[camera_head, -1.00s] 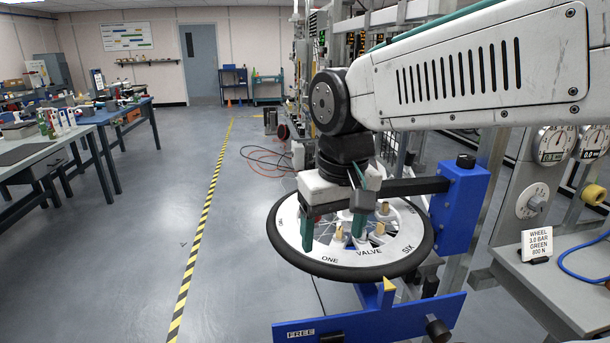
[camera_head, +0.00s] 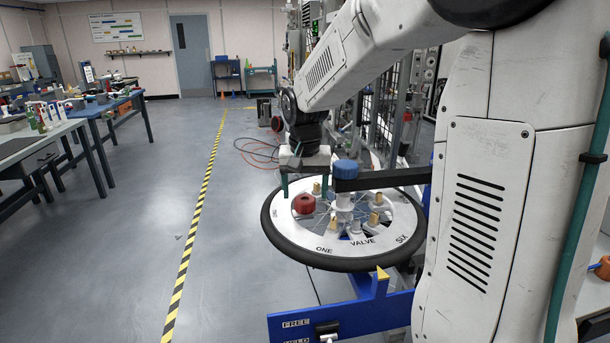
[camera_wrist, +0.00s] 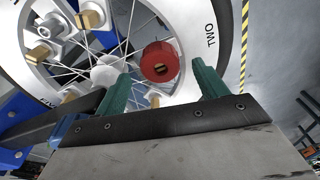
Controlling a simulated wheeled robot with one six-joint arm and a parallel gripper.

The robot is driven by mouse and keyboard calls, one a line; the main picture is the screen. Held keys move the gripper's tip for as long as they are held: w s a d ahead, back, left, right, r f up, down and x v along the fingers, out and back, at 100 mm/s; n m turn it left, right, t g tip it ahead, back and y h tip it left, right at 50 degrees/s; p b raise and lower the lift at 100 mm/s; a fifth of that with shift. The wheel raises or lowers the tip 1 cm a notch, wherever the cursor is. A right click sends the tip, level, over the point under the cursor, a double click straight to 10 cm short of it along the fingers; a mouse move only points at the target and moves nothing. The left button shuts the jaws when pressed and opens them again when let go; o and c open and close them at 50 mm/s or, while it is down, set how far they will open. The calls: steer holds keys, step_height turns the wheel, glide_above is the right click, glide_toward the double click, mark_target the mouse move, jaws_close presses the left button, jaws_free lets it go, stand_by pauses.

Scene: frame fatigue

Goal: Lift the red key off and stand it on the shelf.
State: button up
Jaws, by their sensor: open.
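The red key (camera_head: 304,204) is a short round red cap on the white rim of the spoked wheel (camera_head: 345,260), left of the hub. In the wrist view my gripper (camera_wrist: 160,76) is open and empty, with the key between and just beyond the fingertips. I cannot tell the height gap. I cannot make out the shelf for sure.
A dark bar with a blue knob (camera_head: 346,169) crosses above the hub, close right of my gripper. Several brass pegs stand around the rim. A blue stand marked FREE (camera_head: 340,317) is below the wheel. My arm hides much of the right side. Floor at left is clear.

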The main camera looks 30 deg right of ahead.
mark_target(305, 201)
steer(key=shift+w+d+f, duration=0.1)
steer(key=shift+f, duration=1.15)
steer(key=c, duration=1.2)
steer(key=shift+r, duration=0.1)
steer(key=shift+r, duration=0.15)
steer(key=shift+r, duration=1.75)
steer(key=shift+r, duration=2)
